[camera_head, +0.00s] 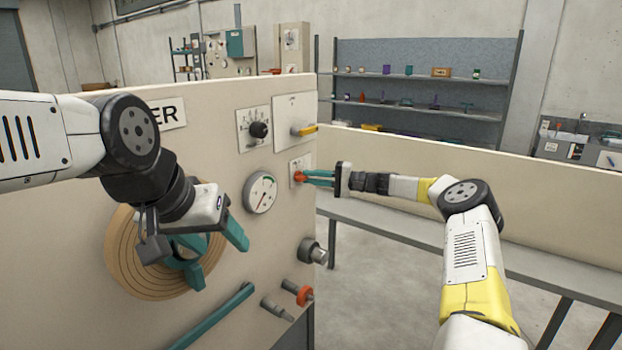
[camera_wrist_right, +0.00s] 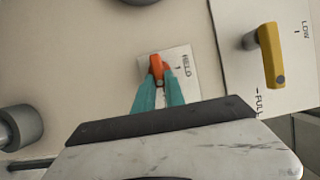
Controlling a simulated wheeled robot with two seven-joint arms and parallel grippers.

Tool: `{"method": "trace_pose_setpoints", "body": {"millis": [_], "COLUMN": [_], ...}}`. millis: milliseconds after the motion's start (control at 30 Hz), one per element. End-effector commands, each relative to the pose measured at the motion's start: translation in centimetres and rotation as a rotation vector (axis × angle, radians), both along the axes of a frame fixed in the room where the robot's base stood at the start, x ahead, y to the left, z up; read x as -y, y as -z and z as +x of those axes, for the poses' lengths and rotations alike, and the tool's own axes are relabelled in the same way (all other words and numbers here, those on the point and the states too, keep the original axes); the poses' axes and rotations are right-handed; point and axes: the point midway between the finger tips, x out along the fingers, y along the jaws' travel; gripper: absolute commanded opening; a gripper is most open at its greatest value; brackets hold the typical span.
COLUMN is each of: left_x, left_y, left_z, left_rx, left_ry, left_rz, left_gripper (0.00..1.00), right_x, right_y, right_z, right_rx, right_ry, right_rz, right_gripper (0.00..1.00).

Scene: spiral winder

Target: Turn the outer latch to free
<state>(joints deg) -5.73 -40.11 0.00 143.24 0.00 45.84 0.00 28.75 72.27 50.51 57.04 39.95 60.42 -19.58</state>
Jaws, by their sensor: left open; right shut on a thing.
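A small orange latch (camera_head: 298,177) sits on a pale plate near the right edge of the panel. In the right wrist view the orange latch (camera_wrist_right: 156,65) lies beside a mark labelled HELD. My right gripper (camera_head: 306,178) comes from the right with its teal fingers shut on this latch; the fingers (camera_wrist_right: 160,80) hide part of it in the wrist view. My left gripper (camera_head: 218,258) is open in front of the round, ringed spiral disc (camera_head: 128,262) and hides part of the disc's middle. I cannot tell if it touches the disc.
Above the latch is a plate with a yellow lever (camera_head: 304,130), also in the wrist view (camera_wrist_right: 271,55). A black knob (camera_head: 258,130) and a gauge (camera_head: 261,192) are to its left. Below are a grey knob (camera_head: 313,251), an orange-collared peg (camera_head: 298,292) and a teal bar (camera_head: 215,316).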

Motion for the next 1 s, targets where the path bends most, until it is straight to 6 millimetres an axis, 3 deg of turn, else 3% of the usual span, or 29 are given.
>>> {"method": "trace_pose_setpoints", "body": {"millis": [167,200,300,667,1000], "left_x": [0.0,0.0,0.0,0.0,0.0], "left_y": [0.0,0.0,0.0,0.0,0.0], "left_z": [0.0,0.0,0.0,0.0,0.0], "left_rx": [0.000,0.000,0.000,0.000,0.000], "left_ry": [0.000,0.000,0.000,0.000,0.000], "left_rz": [0.000,0.000,0.000,0.000,0.000], "left_gripper": [0.59,0.59,0.59,0.59,0.59], "right_x": [0.1,0.1,0.1,0.4,5.6], "right_y": [0.2,0.2,0.2,0.1,0.1], "right_z": [0.0,0.0,0.0,0.0,-1.3], "right_rx": [-0.003,-0.003,-0.002,0.000,0.000], "right_ry": [0.001,0.001,0.001,0.002,0.003], "right_rz": [-0.001,-0.001,-0.001,-0.001,-0.002], "right_gripper": [0.00,0.19,0.36,0.36,0.36]}}
